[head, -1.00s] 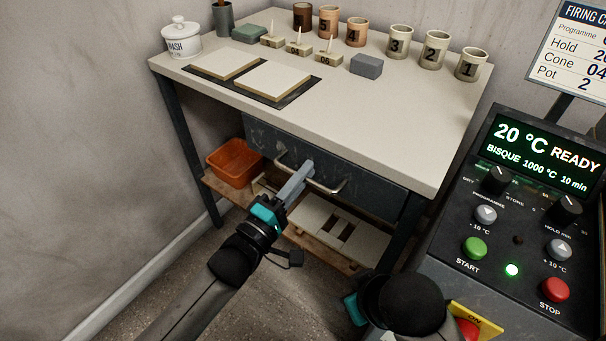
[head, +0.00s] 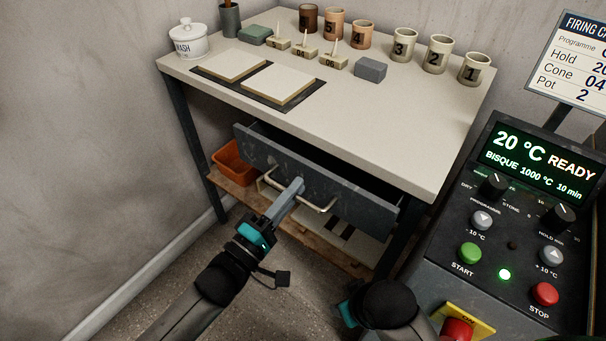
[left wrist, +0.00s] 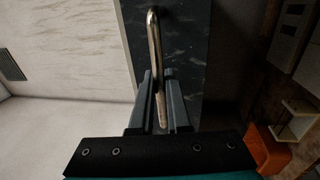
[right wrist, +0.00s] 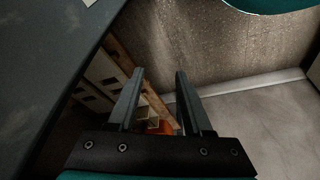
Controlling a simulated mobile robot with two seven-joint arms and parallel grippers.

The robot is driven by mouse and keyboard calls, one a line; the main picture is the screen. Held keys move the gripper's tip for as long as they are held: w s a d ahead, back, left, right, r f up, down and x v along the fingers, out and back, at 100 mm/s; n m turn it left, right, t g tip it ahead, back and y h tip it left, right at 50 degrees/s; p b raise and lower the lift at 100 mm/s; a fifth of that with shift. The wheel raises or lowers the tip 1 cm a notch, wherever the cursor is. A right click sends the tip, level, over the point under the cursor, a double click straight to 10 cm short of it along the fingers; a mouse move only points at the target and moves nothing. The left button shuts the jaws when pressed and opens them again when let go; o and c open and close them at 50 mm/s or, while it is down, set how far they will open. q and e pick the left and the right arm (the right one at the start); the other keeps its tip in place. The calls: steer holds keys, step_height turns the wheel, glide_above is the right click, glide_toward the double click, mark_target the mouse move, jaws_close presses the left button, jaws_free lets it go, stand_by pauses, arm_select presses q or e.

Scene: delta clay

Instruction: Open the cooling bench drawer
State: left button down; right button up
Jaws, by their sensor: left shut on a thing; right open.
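The cooling bench (head: 390,135) has a pale top and dark legs. Its dark grey drawer (head: 350,200) stands partly out, with a dark gap showing behind its front. A metal bar handle (head: 318,207) runs across the drawer front. My left gripper (head: 296,187) is shut on this handle. In the left wrist view the handle (left wrist: 154,50) passes between the two fingers (left wrist: 160,100). My right gripper (right wrist: 155,100) is open and empty. In the head view its fingers are hidden and only part of the right arm shows at the bottom.
An orange bin (head: 236,165) sits on the wooden lower shelf (head: 345,258). Numbered cups (head: 439,54), cones, tiles and a white lidded jar (head: 188,40) stand on the bench top. The kiln control panel (head: 510,225) is close on the right. Bare floor lies in front.

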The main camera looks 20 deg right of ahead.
arm_select(q)
steer(key=r+p+v, duration=0.1)
steer(key=p+v, duration=0.2)
steer(key=v, duration=0.6)
steer(key=r+p+v, duration=0.2)
steer(key=v, duration=0.8)
steer(key=shift+s+a+r+p, duration=0.25)
steer(key=shift+a+r+p, duration=0.05)
steer(key=shift+r+p, duration=0.1)
arm_select(e)
steer(key=s+d+f, duration=0.1)
steer(key=s+f, duration=0.1)
steer(key=f, duration=0.4)
steer(key=s+d+f+g, duration=0.1)
steer(key=s+f, duration=0.2)
steer(key=f, duration=0.3)
steer(key=shift+s+d, duration=0.25)
steer(key=shift+s, duration=0.1)
arm_select(q)
steer(key=c, duration=0.9)
jaws_free()
